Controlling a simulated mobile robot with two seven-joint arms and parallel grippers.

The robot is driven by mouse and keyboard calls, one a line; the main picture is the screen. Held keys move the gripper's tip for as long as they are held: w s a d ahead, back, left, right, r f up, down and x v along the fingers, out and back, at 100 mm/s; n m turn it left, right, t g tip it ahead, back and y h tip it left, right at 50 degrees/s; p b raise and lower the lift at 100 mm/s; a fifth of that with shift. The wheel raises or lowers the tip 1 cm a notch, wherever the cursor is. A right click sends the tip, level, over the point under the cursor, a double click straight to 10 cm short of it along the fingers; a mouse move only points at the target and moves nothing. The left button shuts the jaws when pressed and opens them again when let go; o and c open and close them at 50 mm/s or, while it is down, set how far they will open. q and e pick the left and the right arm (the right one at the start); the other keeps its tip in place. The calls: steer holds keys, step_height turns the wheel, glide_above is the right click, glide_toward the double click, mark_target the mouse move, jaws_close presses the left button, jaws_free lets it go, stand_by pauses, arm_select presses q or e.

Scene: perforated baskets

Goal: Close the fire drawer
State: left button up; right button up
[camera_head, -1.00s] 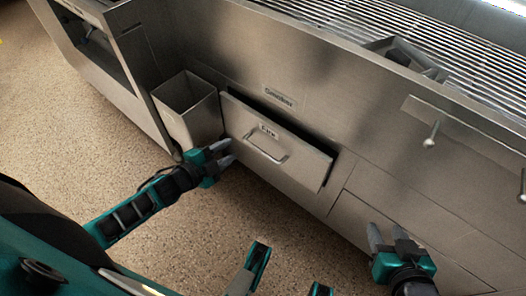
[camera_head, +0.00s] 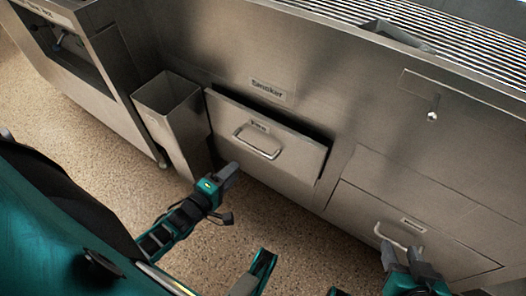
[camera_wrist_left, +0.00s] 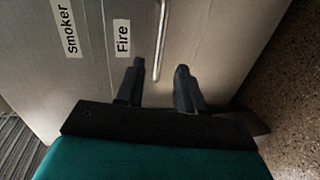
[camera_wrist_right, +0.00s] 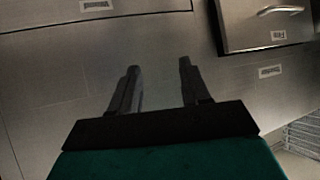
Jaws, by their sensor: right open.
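The fire drawer (camera_head: 295,172) is a steel drawer with a bar handle and a "Fire" label. It stands a little out of the counter front, with a dark gap along its top and right edge. My left gripper (camera_head: 230,172) is open and empty in front of the drawer's lower left. In the left wrist view the drawer handle (camera_wrist_left: 161,40) shows ahead, between the directions of the two fingers (camera_wrist_left: 157,75); contact is not clear. My right gripper (camera_head: 401,252) is open and empty by the lower right drawer. The right wrist view also shows the fire drawer (camera_wrist_right: 240,35).
A steel bin (camera_head: 165,97) hangs left of the fire drawer. A second drawer (camera_head: 365,205) at the lower right is flush, its handle near my right gripper. A grill grate (camera_head: 460,45) tops the counter. The speckled floor (camera_head: 75,105) in front is clear.

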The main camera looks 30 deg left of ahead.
mark_target(256, 149)
arm_select(q)
steer(key=shift+n, duration=0.3)
steer(key=b+x, duration=0.5)
steer(key=x, duration=0.7)
steer(key=shift+w+f, duration=0.25)
steer(key=shift+w, duration=0.15)
arm_select(e)
steer(key=shift+w+a+f+y, duration=0.2)
steer(key=shift+a+f, duration=0.15)
steer(key=shift+f, duration=0.25)
steer(key=shift+w+a+f+y, duration=0.2)
steer(key=shift+a+f, duration=0.1)
steer(key=shift+f, duration=0.25)
arm_select(q)
steer(key=c, duration=0.6)
jaws_close()
arm_select(e)
steer(key=shift+s+d+f, duration=0.1)
steer(key=shift+s+f, duration=0.05)
steer(key=shift+s, duration=0.1)
